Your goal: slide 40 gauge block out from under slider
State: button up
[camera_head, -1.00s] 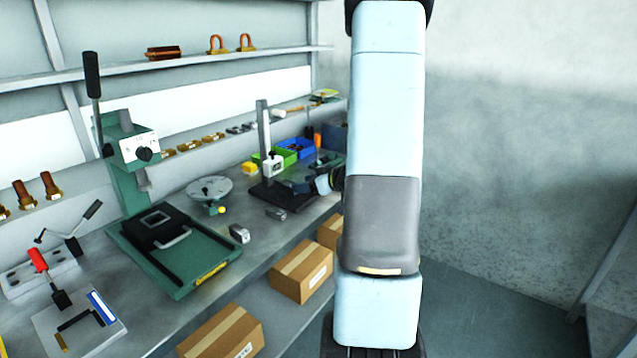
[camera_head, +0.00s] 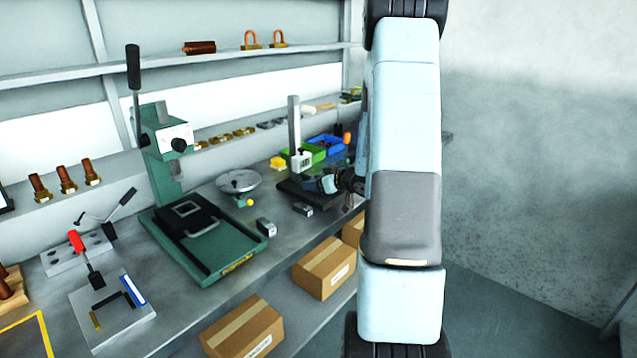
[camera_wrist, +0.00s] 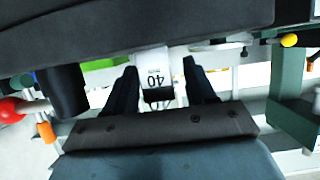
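The pale gauge block marked 40 (camera_wrist: 155,68) shows upside down in the wrist view, between my gripper's two dark fingers. My gripper (camera_wrist: 160,85) is open, with a gap on each side of the block. In the head view my gripper (camera_head: 326,185) is beside the height stand, just right of its white-faced slider (camera_head: 301,160). The slider sits low on an upright grey column (camera_head: 294,125) over a dark base. The block cannot be made out there, and its contact with the slider is not clear.
Green and blue bins (camera_head: 326,143) stand behind the stand. A small grey block (camera_head: 303,209) lies by its front edge, another (camera_head: 266,227) farther left. A round plate (camera_head: 238,181) and a green press (camera_head: 205,240) stand to the left. Cartons (camera_head: 325,268) are below the bench.

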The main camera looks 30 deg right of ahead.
grip_shut()
dwell(0.3)
jog(key=shift+s+d, duration=0.1)
jog(key=shift+d, duration=0.05)
jog(key=shift+s+d, duration=0.1)
jog(key=shift+s, duration=0.1)
jog(key=shift+s+d, duration=0.15)
jog(key=shift+s, duration=0.45)
jog(key=shift+s+d, duration=0.15)
jog(key=shift+s, duration=0.45)
jog(key=shift+o, duration=0.6)
grip_release()
